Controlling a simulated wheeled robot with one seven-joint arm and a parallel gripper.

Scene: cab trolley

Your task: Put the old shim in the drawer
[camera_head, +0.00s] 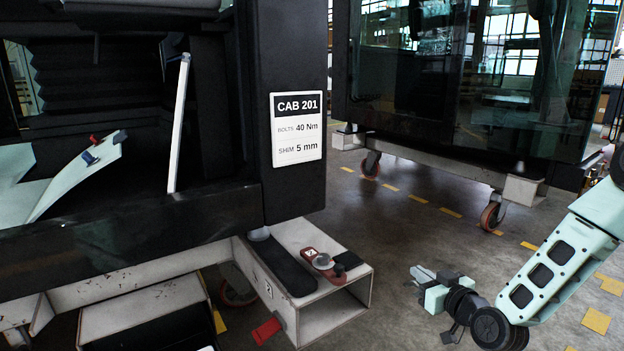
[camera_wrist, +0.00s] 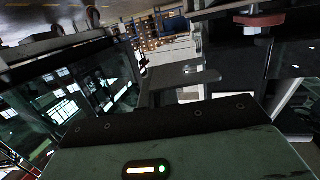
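A red-brown flat piece with a pale "2" tag (camera_head: 322,259) lies on the white box-section bracket (camera_head: 335,310) under the cab post. It looks like a shim, but whether it is the old one I cannot tell. A round grey part sits on it. An open box with a white rim and dark inside (camera_head: 150,296), perhaps the drawer, shows low at the left. My gripper (camera_head: 416,278) is in the air right of the bracket, pointing left and apart from it. In the wrist view, a dark finger (camera_wrist: 185,76) shows; the gap is unclear.
A dark pad (camera_head: 287,265) lies on the bracket; a red handle-like part (camera_head: 266,330) juts from its side. The cab post bears a "CAB 201" sign (camera_head: 297,128), reading shim 5 mm. Another cab on casters (camera_head: 490,215) stands behind. Floor between is clear.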

